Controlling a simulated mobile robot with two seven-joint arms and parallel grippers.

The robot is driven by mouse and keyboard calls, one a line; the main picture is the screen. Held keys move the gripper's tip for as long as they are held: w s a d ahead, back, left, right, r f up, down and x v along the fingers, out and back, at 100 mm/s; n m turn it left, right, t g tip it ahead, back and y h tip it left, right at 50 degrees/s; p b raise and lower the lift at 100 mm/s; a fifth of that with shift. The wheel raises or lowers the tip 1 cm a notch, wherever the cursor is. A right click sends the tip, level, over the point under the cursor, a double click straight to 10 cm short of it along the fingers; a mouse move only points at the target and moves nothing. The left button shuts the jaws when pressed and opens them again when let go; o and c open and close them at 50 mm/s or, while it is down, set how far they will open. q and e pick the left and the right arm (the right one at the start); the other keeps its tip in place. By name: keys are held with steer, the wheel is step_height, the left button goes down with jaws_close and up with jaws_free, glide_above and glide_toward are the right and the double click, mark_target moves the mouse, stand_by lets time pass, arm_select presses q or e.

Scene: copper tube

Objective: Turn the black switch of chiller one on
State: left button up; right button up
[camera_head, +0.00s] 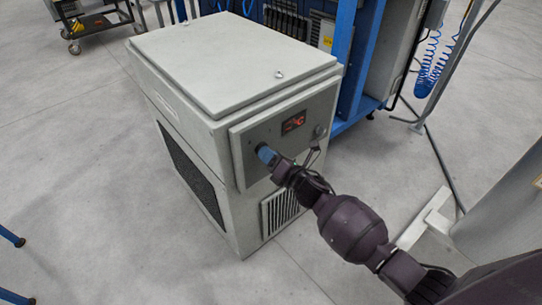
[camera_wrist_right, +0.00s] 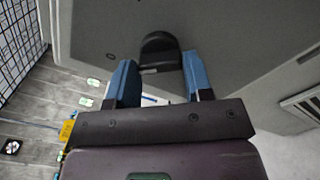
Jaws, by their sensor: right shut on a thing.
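The chiller (camera_head: 235,60) is a grey box on the floor in the head view. Its front panel (camera_head: 243,168) carries a small red-lit display (camera_head: 293,122). My right gripper (camera_head: 265,153) is at the left part of this panel, its blue fingers against it. In the right wrist view, the black switch (camera_wrist_right: 159,46) sits between the fingertips of the right gripper (camera_wrist_right: 158,65), which is shut on it. In the head view the fingers hide the switch. Its exact turn position cannot be told. My left gripper is not in view.
A blue frame (camera_head: 345,60) with equipment stands close behind the chiller. Coiled blue hoses (camera_head: 430,70) hang at the upper right. A cart (camera_head: 90,22) stands at the upper left.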

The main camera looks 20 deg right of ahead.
steer(key=m+p, duration=0.3)
steer(key=m, duration=1.4)
stand_by(0.3)
stand_by(0.3)
steer(key=o, duration=0.9)
